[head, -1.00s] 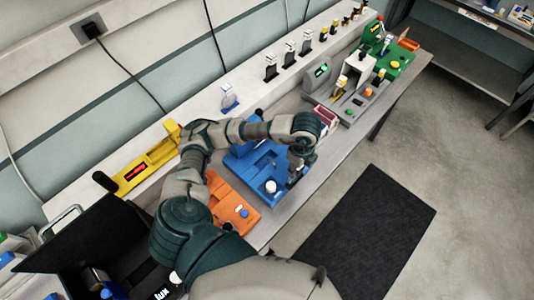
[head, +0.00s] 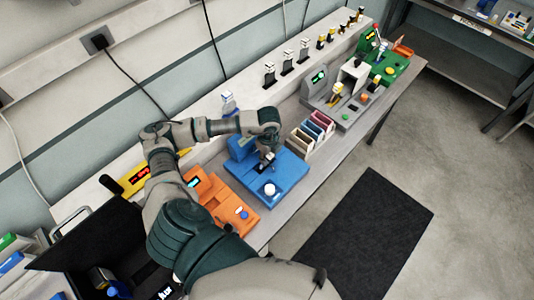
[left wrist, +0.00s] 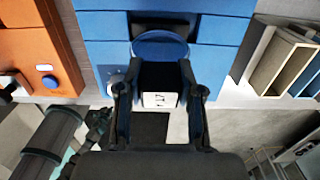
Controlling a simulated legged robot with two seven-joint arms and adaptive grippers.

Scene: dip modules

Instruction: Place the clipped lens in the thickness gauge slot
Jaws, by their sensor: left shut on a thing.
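My left gripper (head: 267,158) is over the middle of the blue device (head: 288,178) on the bench. In the left wrist view the gripper (left wrist: 158,95) is shut on the clipped lens, a black clip (left wrist: 159,76) with a white numbered label and a round blue lens (left wrist: 160,46) at its far end. The lens is in front of a dark slot (left wrist: 160,18) in the blue device, which fills the top of that view. I cannot tell whether the lens touches the slot. In the head view the lens is too small to make out. My right gripper is not in view.
An orange device (head: 222,202) stands left of the blue one, with a yellow device (head: 140,178) behind it. Coloured bins (head: 312,132) stand close on the right. Grey (head: 345,100) and green (head: 388,66) devices stand farther along. Several clips stand on the back ledge (head: 250,90).

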